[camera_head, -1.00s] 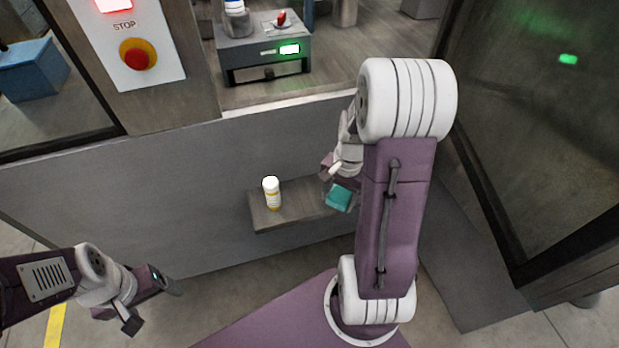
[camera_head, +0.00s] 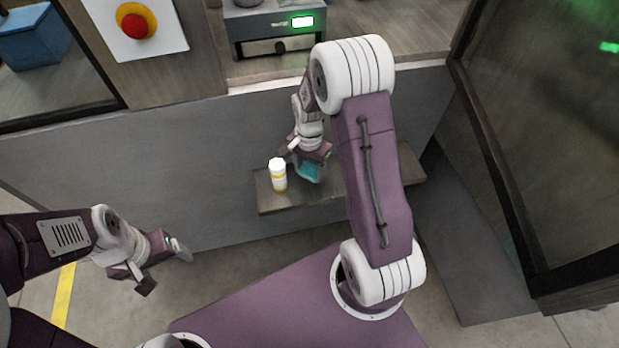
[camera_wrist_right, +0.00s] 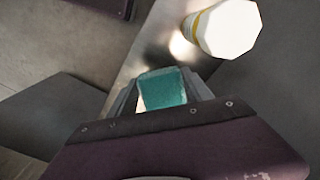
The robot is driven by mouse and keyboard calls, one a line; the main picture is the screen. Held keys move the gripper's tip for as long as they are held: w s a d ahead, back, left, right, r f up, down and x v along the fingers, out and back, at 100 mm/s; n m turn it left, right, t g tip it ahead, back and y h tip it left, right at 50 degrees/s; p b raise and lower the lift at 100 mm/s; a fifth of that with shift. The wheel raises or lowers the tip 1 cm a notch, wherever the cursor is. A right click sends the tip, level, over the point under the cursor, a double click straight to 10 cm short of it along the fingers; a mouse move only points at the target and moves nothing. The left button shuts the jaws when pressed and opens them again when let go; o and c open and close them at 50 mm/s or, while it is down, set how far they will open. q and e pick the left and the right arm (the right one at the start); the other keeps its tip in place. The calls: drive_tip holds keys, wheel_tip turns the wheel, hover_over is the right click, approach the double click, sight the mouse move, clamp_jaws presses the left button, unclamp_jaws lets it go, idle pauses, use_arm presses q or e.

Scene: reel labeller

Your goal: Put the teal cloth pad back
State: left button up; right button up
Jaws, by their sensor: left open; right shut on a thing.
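The teal cloth pad (camera_head: 310,171) is held in my right gripper (camera_head: 308,176), above or at the small wall shelf (camera_head: 274,202); I cannot tell whether it touches the shelf. In the right wrist view the pad (camera_wrist_right: 163,89) sits between the two fingers of the right gripper (camera_wrist_right: 164,95). The shelf also shows there as a pale strip (camera_wrist_right: 150,52). My left gripper (camera_head: 166,266) is open and empty, low at the left, away from the shelf.
A white bottle with a yellow band (camera_head: 278,175) stands on the shelf just left of the pad; it is close by in the right wrist view (camera_wrist_right: 226,28). A grey machine with a green display (camera_head: 275,32) and a red stop button (camera_head: 136,22) are above. The shelf's right part is clear.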

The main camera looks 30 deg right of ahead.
sight(309, 178)
wheel_tip(309, 178, down, 4)
drive_tip(key=shift+b, duration=0.6)
drive_tip(key=o, duration=1.3)
drive_tip(key=shift+f, duration=0.1)
drive_tip(key=shift+o, duration=0.2)
